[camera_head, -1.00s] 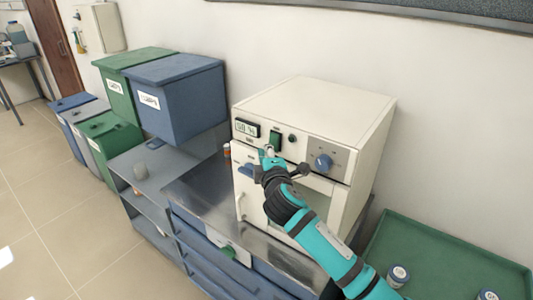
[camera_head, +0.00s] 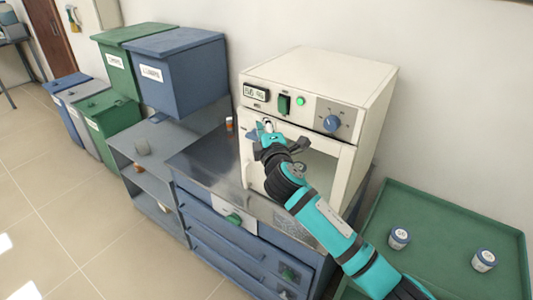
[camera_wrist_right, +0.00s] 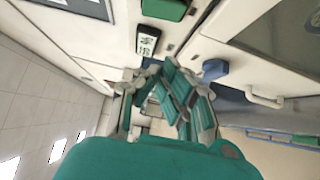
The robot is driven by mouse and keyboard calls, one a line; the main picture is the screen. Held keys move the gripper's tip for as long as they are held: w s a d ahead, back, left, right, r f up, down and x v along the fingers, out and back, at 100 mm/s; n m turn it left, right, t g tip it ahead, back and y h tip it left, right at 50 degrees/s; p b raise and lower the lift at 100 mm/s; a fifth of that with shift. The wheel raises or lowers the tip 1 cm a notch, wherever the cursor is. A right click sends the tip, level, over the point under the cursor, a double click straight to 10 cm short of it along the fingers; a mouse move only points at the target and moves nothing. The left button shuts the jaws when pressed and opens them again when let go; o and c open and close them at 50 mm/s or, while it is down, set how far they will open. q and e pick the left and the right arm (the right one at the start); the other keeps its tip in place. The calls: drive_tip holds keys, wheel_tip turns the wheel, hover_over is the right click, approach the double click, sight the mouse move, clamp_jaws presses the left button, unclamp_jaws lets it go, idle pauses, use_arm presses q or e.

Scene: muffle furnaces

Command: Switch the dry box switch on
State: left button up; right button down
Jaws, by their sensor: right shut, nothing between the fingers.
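The dry box (camera_head: 320,70) is a cream cabinet on the metal counter. Its front panel has a display (camera_head: 256,92), a green rocker switch (camera_head: 283,104), a small green lamp (camera_head: 300,101) that is lit, and a blue knob (camera_head: 331,123). My right gripper (camera_head: 267,125) is shut and empty, below and left of the switch and apart from it, in front of the door's top edge. In the right wrist view the switch (camera_wrist_right: 165,9) shows at the top edge, beyond the fingers (camera_wrist_right: 165,75). My left gripper is not in view.
A blue door handle (camera_wrist_right: 215,70) is close beside the fingers. A green tray (camera_head: 450,235) with two small labelled jars (camera_head: 399,238) is at the right. Blue and green bins (camera_head: 180,85) stand at the left. The metal counter (camera_head: 210,160) left of the box is mostly clear.

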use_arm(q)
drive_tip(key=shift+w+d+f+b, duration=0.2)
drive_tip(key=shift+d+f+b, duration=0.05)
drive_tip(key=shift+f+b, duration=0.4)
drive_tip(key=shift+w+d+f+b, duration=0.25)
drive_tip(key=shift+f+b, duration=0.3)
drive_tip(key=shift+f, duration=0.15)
use_arm(e)
drive_tip(key=s+d+f, duration=0.1)
drive_tip(key=s+d, duration=0.1)
drive_tip(key=s, duration=0.5)
drive_tip(key=shift+s+d+f, duration=0.25)
drive_tip(key=shift+s, duration=0.15)
